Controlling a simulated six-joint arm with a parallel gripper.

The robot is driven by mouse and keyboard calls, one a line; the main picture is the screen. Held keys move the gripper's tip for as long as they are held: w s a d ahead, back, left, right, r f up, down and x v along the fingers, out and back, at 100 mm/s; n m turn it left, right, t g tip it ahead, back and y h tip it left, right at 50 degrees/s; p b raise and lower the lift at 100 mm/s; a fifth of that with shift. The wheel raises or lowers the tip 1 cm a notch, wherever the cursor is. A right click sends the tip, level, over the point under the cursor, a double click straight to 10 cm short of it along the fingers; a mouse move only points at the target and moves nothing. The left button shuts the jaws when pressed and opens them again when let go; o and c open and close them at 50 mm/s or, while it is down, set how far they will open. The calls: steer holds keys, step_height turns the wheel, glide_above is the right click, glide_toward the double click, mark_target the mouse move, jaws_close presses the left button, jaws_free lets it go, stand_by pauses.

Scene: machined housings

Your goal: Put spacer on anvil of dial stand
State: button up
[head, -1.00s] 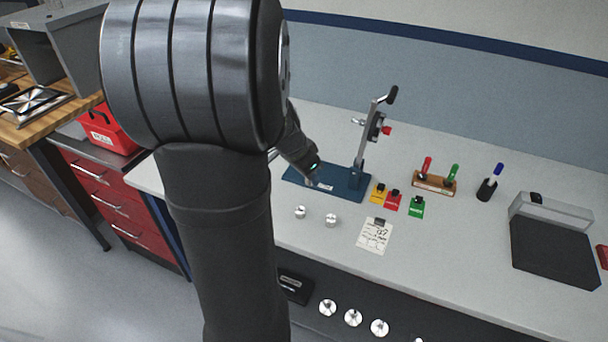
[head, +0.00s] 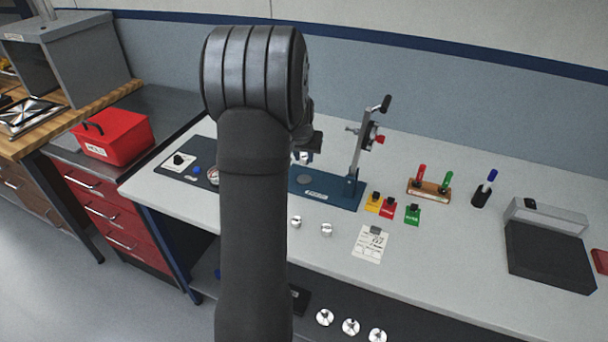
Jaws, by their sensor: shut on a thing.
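The dial stand has a blue base (head: 330,197), an upright post, a dial gauge (head: 368,138) and a lever on top. A flat grey round anvil (head: 304,179) shows on the base, left of the post. My gripper (head: 303,155) is partly hidden behind my arm, above the left part of the base. It is shut on a small silvery piece, seemingly the spacer (head: 302,158), held above and apart from the anvil. Two more silvery round spacers (head: 295,221) (head: 327,230) stand on the bench in front of the stand.
Yellow, red and green blocks (head: 413,214) and a paper tag (head: 370,244) lie right of the stand. A marker rack (head: 429,189) is behind them. A dark mat (head: 188,165) lies left, partly behind my arm.

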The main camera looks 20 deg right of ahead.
mark_target(305, 177)
steer(key=shift+f, duration=3.25)
steer(key=o, duration=1)
steer(key=shift+f, duration=0.15)
steer(key=v, duration=1.2)
steer(key=shift+s, duration=0.1)
